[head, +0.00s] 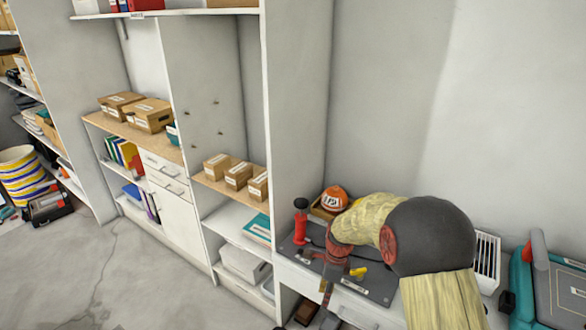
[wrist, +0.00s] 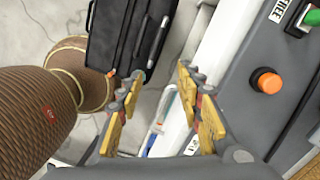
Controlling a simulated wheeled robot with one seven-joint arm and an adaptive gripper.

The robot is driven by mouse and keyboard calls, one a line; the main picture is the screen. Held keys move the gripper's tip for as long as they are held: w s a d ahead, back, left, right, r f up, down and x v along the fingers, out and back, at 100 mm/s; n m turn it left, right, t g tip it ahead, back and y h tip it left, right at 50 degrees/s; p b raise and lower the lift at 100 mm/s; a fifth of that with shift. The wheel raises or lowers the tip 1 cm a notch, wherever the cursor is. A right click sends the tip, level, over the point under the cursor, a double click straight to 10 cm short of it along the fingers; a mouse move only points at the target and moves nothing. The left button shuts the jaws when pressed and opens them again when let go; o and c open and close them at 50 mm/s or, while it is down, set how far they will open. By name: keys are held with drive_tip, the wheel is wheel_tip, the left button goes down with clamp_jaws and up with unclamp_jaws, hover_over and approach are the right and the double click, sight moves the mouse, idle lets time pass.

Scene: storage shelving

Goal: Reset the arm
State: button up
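My arm reaches over the workbench at the lower right of the head view and bends down at its front. My gripper (head: 325,297) hangs near the front edge of the bench, small and partly hard to make out there. In the wrist view my gripper (wrist: 160,88) has its two yellow-padded fingers well apart. Nothing is held between them. The grey floor and a pale shelf or drawer edge show through the gap.
The dark bench top (head: 378,287) carries an orange cap (head: 334,199) and a red-handled tool (head: 300,226). In the wrist view a black case (wrist: 130,35) lies beyond the fingers, and an orange button (wrist: 269,83) is at right. Open floor (head: 150,270) lies left of the shelving.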

drive_tip(key=s+d+r+n+t, duration=0.1)
drive_tip(key=s+r+n, duration=0.25)
drive_tip(key=r, duration=0.45)
drive_tip(key=s+d+r+n+t+p, duration=0.1)
drive_tip(key=s+d+r+n, duration=0.2)
drive_tip(key=r, duration=0.4)
drive_tip(key=s+r+n+t, duration=0.1)
drive_tip(key=s+r+n, duration=0.25)
drive_tip(key=r, duration=0.45)
drive_tip(key=s+d+r+n+t, duration=0.1)
drive_tip(key=s+r+n, duration=0.2)
drive_tip(key=s, duration=0.3)
drive_tip(key=s+d+r+n+t, duration=0.1)
drive_tip(key=s+d+r+n, duration=0.1)
drive_tip(key=s, duration=0.5)
drive_tip(key=s+d+r+n+t+h+p, duration=0.1)
drive_tip(key=s+r+n, duration=0.2)
drive_tip(key=s+n, duration=0.2)
drive_tip(key=shift+s+d+r, duration=0.15)
drive_tip(key=shift+s+r, duration=0.2)
drive_tip(key=shift+s, duration=0.35)
